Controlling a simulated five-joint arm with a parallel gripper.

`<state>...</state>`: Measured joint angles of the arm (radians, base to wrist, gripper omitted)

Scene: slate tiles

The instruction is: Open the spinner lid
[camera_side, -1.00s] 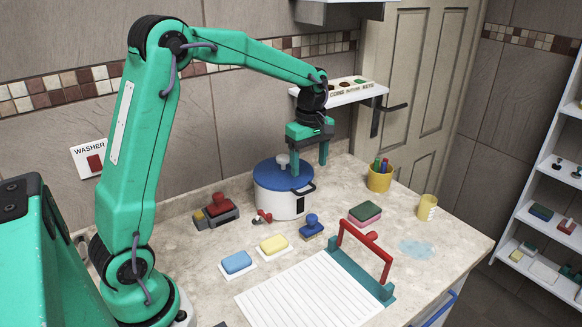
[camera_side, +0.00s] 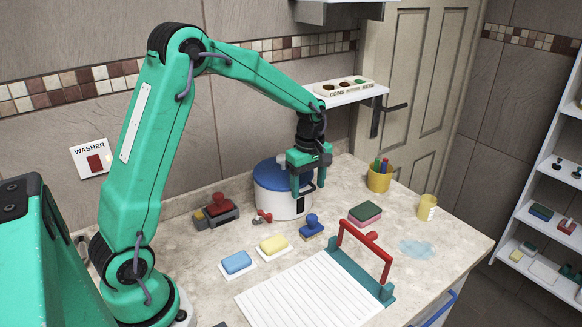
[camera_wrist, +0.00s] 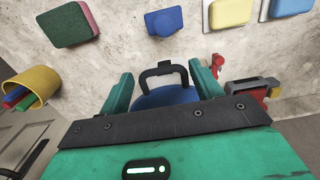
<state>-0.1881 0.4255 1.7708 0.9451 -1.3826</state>
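The spinner is a white pot (camera_side: 275,204) with a blue lid (camera_side: 268,182) on top, standing on the counter in the side view. The lid lies on the pot. A black loop handle (camera_wrist: 164,73) shows in the wrist view, with part of the blue lid (camera_wrist: 165,97) beside it. My gripper (camera_side: 308,187) is at the pot's near right side in the side view, fingers pointing down. In the wrist view my gripper (camera_wrist: 161,84) is open, its two green fingers on either side of the handle, with gaps visible.
A green-pink block (camera_side: 365,212), a yellow pen cup (camera_side: 379,180) and a red-handled teal frame (camera_side: 365,250) are to the right. A shelf (camera_side: 345,95) hangs above.

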